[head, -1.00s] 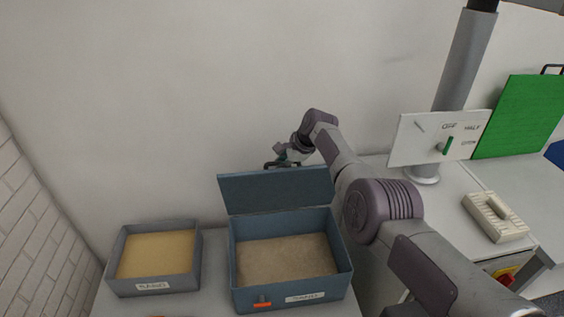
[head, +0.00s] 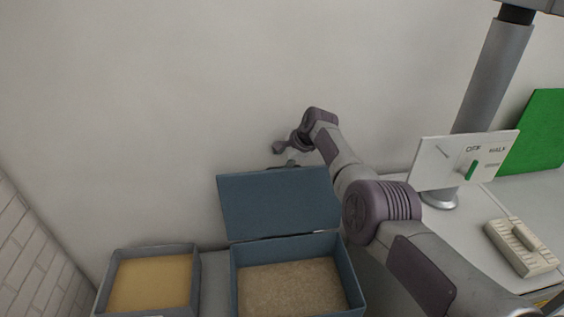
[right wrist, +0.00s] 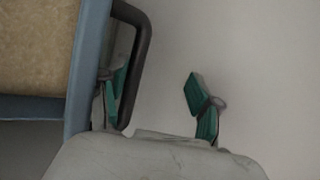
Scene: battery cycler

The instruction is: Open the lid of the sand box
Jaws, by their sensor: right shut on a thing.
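The blue sand box (head: 352,278) stands on the table with brown sand inside. Its lid (head: 280,205) is raised, standing up at the back edge. My right arm reaches past the box's right side. My right gripper (head: 288,160) is behind the lid's top edge, partly hidden by it. In the right wrist view the dark lid handle (right wrist: 147,50) lies at the left finger of the right gripper (right wrist: 160,100), and that green-padded finger shows through the handle's loop. The other finger shows to the right. My left gripper is out of view.
An open grey tray of yellow sand (head: 196,275) stands left of the box. A white wall is close behind. At right are a white panel with a green switch (head: 464,160), a post (head: 490,85), a beige block (head: 522,248) and a green board (head: 540,135).

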